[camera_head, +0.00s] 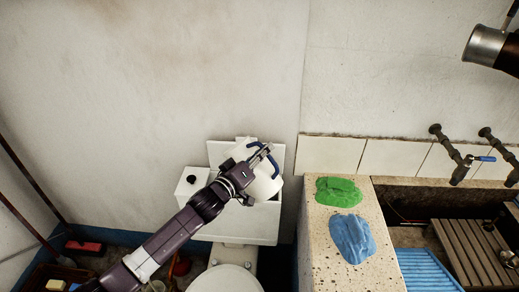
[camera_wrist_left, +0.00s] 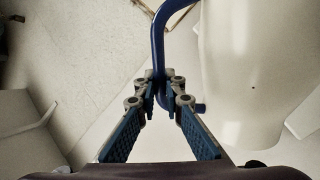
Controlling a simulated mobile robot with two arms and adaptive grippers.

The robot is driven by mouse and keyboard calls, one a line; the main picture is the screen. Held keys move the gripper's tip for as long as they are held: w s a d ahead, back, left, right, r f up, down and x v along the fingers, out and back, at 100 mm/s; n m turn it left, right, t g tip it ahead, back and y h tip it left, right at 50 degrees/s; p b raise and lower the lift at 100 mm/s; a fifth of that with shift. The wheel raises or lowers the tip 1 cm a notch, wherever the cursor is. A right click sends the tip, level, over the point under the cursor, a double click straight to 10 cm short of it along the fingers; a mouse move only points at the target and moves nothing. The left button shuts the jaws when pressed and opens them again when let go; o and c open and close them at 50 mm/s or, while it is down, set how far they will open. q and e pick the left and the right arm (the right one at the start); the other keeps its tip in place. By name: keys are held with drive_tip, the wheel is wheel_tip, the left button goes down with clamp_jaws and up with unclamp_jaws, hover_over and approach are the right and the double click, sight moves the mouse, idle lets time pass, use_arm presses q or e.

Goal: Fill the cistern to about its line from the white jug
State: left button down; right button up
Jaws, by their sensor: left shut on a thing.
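The white cistern (camera_head: 258,227) stands against the wall above the toilet bowl. My left gripper (camera_head: 262,157) is shut on the blue handle (camera_wrist_left: 157,45) of the white jug (camera_head: 264,186), which also shows large at the right of the left wrist view (camera_wrist_left: 265,70). In the head view the jug overlaps the cistern's top right part; I cannot tell its exact tilt or height. No water stream shows. The cistern's inside, its line and the water level are hidden by the jug and my arm. My right gripper is not in view.
A stone counter (camera_head: 318,264) stands right of the cistern, with a green cloth (camera_head: 338,191) and a blue cloth (camera_head: 352,238) on it. Further right is the trough with taps (camera_head: 458,165), a wooden slatted board (camera_head: 470,250) and a blue ribbed board (camera_head: 426,271).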

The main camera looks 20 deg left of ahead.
sight(267, 170)
use_arm(q)
drive_tip(key=m+b, duration=0.1)
drive_tip(key=d+m+b, duration=0.1)
drive_tip(key=shift+s+d+f+m, duration=0.2)
drive_tip(key=shift+d+f+m, duration=0.1)
drive_tip(key=shift+f+m, duration=0.1)
drive_tip(key=shift+f+m+b, duration=0.3)
drive_tip(key=shift+f+b, duration=0.05)
wheel_tip(267, 170, down, 4)
drive_tip(key=m+b, duration=0.3)
drive_tip(key=shift+a+m, duration=0.15)
drive_tip(key=shift+m, duration=0.15)
drive_tip(key=shift+w+f+m+b, duration=0.1)
drive_tip(key=shift+f+m+b, duration=0.65)
drive_tip(key=shift+m, duration=0.15)
